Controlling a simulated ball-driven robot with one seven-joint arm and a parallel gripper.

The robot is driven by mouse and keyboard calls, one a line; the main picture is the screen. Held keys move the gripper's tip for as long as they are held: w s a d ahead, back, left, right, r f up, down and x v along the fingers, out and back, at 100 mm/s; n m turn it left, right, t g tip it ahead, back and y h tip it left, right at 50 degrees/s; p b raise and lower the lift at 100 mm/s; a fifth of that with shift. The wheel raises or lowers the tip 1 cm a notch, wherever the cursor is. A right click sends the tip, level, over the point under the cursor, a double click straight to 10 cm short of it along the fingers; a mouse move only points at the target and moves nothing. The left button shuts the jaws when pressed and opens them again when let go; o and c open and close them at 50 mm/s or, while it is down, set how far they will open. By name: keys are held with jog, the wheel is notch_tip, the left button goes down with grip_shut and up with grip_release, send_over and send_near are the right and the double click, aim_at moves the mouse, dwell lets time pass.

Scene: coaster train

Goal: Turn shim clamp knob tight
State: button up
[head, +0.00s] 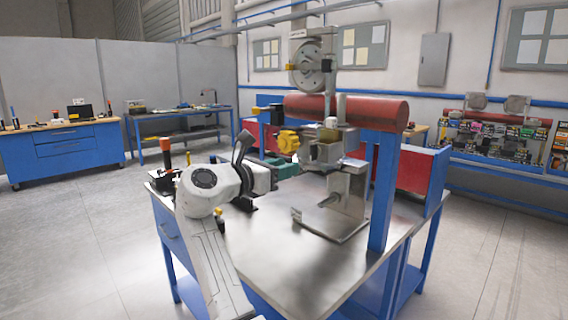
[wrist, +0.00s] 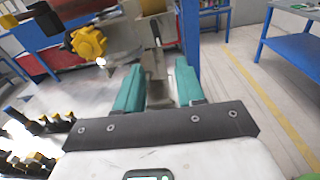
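A yellow lobed knob (head: 288,142) sits on the left side of the grey metal fixture (head: 345,190) on the workbench. It is the only knob that I can pick out clearly as the clamp knob. My gripper (head: 294,166) with teal fingers is just below and beside it in the head view. In the wrist view the knob (wrist: 88,43) is up and left of my gripper (wrist: 158,80), apart from the fingers. The fingers stand apart with a gap between them. Grey fixture parts show beyond the gap, and nothing appears held.
A red cylinder (head: 350,111) lies across the blue frame behind the fixture. Black and yellow tools (wrist: 60,125) stand on the bench at the left. The bench front (head: 310,270) is clear.

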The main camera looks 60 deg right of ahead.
aim_at(311, 151)
jog(key=shift+n, duration=0.3)
jog(key=x, duration=0.3)
jog(key=r+p+x, duration=0.1)
jog(key=x, duration=0.2)
jog(key=r+x, duration=0.1)
jog(key=x, duration=0.3)
jog(key=shift+w, duration=0.1)
jog(key=shift+r, duration=0.1)
grip_shut()
